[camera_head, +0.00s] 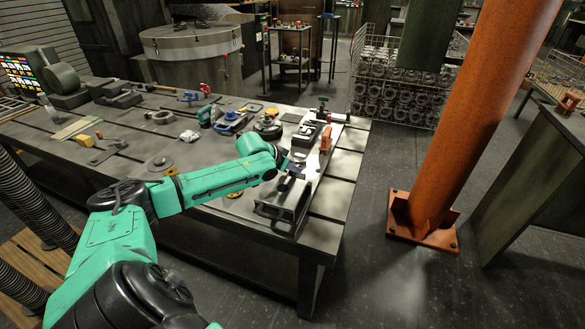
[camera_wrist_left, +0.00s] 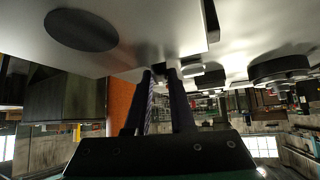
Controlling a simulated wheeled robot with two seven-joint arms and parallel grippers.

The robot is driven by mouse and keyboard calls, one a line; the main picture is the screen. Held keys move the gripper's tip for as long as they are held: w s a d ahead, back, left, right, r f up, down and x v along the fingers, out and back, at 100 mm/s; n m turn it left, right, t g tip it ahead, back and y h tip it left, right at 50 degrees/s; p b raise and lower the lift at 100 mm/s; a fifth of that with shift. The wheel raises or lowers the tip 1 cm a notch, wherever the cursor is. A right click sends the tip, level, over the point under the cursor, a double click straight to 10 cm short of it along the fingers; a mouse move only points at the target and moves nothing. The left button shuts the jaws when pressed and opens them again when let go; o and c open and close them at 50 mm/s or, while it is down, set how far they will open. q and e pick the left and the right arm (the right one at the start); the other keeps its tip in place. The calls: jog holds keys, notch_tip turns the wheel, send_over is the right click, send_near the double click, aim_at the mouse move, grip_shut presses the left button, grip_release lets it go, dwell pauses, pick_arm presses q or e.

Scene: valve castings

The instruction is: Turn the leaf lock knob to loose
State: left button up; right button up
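My left gripper (camera_head: 291,172) is above the near right end of the grey slotted workbench, over a dark metal fixture (camera_head: 283,207) with a light plate. In the left wrist view its two dark fingers (camera_wrist_left: 161,75) stand apart with a narrow gap between them. I see nothing clearly held there. The fingertips are close to a pale flat surface (camera_wrist_left: 140,45) with a dark round disc (camera_wrist_left: 80,30). I cannot make out a leaf lock knob for sure; the gripper may hide it. My right gripper is in neither view.
Several castings and tools lie farther left. An orange pillar (camera_head: 470,120) rises right of the bench, with clear floor between. A wire crate (camera_head: 395,85) stands behind.

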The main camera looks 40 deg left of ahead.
pick_arm(q)
grip_shut()
